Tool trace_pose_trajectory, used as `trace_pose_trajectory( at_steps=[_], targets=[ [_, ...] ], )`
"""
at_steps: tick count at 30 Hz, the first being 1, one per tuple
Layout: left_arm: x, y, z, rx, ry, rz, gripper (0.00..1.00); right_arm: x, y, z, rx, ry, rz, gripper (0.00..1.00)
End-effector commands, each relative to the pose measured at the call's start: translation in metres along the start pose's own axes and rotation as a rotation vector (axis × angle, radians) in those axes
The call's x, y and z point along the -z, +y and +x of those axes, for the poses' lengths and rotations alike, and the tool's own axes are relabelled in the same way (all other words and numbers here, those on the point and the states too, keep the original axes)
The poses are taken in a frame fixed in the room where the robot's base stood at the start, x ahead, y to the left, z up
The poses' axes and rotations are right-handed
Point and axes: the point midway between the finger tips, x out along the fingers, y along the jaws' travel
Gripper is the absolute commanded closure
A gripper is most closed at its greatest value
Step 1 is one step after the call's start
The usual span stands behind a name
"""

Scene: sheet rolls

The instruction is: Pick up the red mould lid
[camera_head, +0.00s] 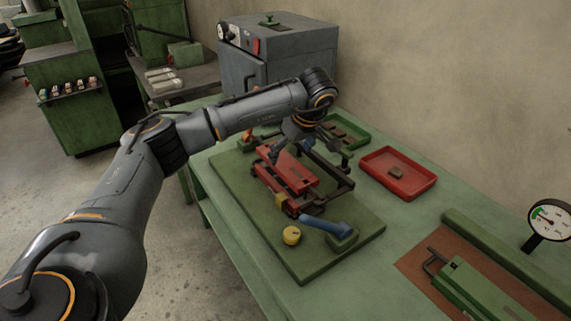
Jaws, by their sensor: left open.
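The red mould lid (298,181) is a long red block. It appears to lie on the dark-framed mould assembly on a green board (257,217) on the workbench. My left gripper (306,158) hangs from the arm that comes in from the left. It is open, with its fingers pointing down over the back end of the lid. I cannot tell whether the fingers touch the lid. The gripper hides part of the lid's far end and the frame behind it. My right gripper is not in view.
A red tray (407,187) with a small brown piece stands to the right. A green tray (353,143) lies behind the gripper, and a grey oven (290,50) stands at the back.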

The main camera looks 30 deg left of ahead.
Motion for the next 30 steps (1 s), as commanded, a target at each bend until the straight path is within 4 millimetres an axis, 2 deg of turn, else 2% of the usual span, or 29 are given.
trace_pose_trajectory(
  at_steps=[3,7,16,27,29,30],
  targets=[
    [0.004,-0.004,0.019,0.007,-0.001,-0.002,0.11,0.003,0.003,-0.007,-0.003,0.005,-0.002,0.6],
    [0.003,-0.003,0.034,0.004,-0.001,-0.001,0.11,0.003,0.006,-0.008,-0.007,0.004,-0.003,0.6],
    [0.003,-0.002,0.038,0.001,0.001,-0.001,0.13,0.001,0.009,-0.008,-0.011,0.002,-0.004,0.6],
    [0.003,-0.002,0.038,0.001,0.0,-0.001,0.89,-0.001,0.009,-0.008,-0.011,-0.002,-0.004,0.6],
    [0.003,-0.002,0.038,0.001,0.0,-0.001,1.0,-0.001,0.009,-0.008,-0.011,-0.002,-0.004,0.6],
    [0.004,-0.001,0.036,-0.002,0.002,-0.003,1.0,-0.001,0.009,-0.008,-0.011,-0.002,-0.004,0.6]
  ],
)
